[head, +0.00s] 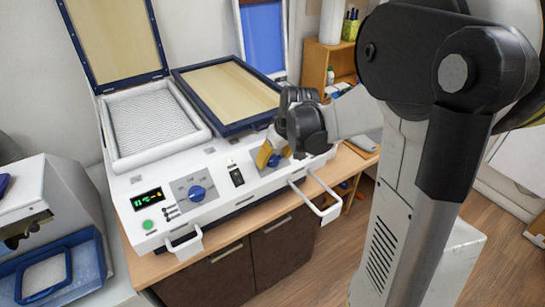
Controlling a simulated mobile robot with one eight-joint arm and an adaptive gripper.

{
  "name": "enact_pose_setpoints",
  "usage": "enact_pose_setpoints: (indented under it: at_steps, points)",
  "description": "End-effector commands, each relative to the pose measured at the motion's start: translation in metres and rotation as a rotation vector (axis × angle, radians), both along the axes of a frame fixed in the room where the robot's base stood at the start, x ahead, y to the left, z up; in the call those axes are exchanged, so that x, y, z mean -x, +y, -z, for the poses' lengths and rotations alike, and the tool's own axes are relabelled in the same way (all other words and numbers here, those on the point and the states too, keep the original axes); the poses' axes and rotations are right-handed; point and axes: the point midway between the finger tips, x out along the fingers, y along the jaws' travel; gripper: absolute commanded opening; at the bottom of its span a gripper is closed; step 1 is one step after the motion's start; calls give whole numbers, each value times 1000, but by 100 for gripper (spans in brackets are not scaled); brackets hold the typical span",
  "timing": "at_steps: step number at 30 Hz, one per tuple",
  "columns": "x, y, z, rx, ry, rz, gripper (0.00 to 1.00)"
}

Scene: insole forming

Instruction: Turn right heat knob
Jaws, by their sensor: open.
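The white forming machine (225,205) stands on a wooden counter, its control panel facing me. The right heat knob (274,160) is blue and mostly hidden behind my gripper. My gripper (267,154) is open, with its yellowish fingers at this knob. I cannot tell whether the fingers touch it or straddle it. The left blue knob (196,193) is in plain view on its grey plate, with nothing near it.
A green-lit display (147,199) and a green button (148,225) are on the panel's left. White handles (184,244) stick out at the front left, with another (325,211) at the front right.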

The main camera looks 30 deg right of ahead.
Motion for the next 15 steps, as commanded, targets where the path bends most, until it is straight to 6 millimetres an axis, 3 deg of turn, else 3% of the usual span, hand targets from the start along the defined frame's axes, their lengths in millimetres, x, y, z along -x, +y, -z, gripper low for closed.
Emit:
enact_pose_setpoints:
  at_steps: [4,9,15]
  points:
    - [0,0,0,0,0,0,61]
    - [0,0,0,0,0,0,10]
    - [0,0,0,0,0,1,10]
